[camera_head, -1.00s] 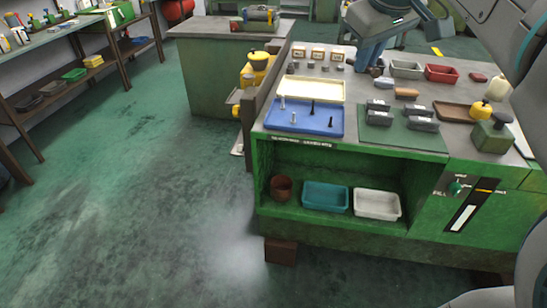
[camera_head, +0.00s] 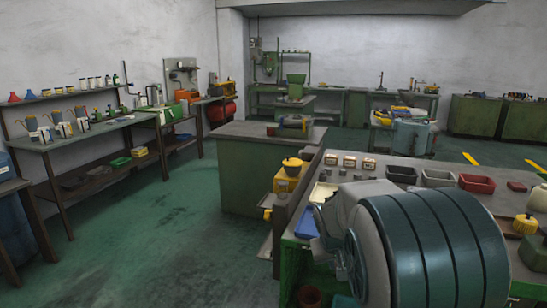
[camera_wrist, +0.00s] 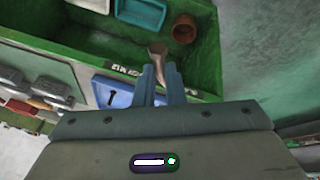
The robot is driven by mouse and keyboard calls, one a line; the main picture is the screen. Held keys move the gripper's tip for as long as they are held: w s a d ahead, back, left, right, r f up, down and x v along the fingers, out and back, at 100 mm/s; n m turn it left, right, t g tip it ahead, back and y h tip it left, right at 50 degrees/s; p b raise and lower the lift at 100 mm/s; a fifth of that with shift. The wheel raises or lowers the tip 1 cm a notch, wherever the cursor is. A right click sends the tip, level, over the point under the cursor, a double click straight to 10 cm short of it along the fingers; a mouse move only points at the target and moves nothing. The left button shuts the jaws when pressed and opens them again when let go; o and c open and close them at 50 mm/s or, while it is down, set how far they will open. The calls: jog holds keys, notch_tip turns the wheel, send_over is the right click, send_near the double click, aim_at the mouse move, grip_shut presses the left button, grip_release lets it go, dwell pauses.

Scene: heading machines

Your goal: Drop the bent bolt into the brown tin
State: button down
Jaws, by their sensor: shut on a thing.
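My gripper (camera_wrist: 161,80) is shut on a pale brownish bolt (camera_wrist: 158,60), which sticks out past the fingertips in the wrist view. Its bend is hard to make out. The brown tin (camera_wrist: 184,28) stands on the green lower shelf, beyond the fingertips and slightly right; the bolt is apart from it. The tin also shows at the bottom of the head view (camera_head: 309,296), partly cut off. In the head view my own arm hides the gripper and the bolt.
A teal tray (camera_wrist: 142,12) and a white tray (camera_wrist: 92,3) share the shelf left of the tin. The blue tray (camera_wrist: 112,93), with a dark bolt in it, lies on the benchtop beside the fingers. The green bench edge (camera_wrist: 95,62) runs close by the gripper.

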notch_tip(320, 180, down, 15)
jog(key=s+a+m, duration=0.1)
jog(key=s, duration=0.1)
jog(key=shift+r+m+h, duration=0.2)
jog(key=shift+m+h, duration=0.1)
jog(key=shift+s+a, duration=0.1)
